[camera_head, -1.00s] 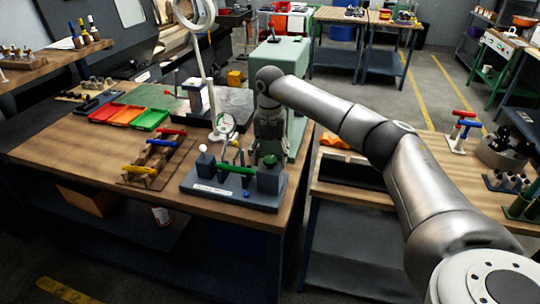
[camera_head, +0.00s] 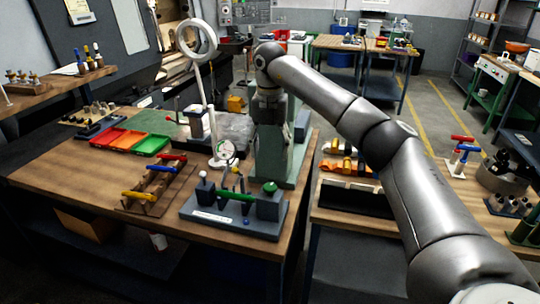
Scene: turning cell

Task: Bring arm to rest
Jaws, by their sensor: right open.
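My right arm comes in from the lower right and bends down at its far end above the wooden workbench (camera_head: 80,175). My right gripper (camera_head: 269,165) points down, open and empty. It hangs above and behind the grey block stand (camera_head: 235,222) with the green-handled tool (camera_head: 231,195) lying across it. A gap shows between the gripper and the stand. The fingertips are small and hard to make out against the pale green machine column (camera_head: 297,150) behind. My left gripper is not in view.
Red, orange and green trays (camera_head: 150,145) lie on the bench. A rack with red, blue and yellow handles (camera_head: 156,186) stands left of the stand. A ring lamp (camera_head: 197,38) rises behind. A second bench at right carries a black bin (camera_head: 352,197).

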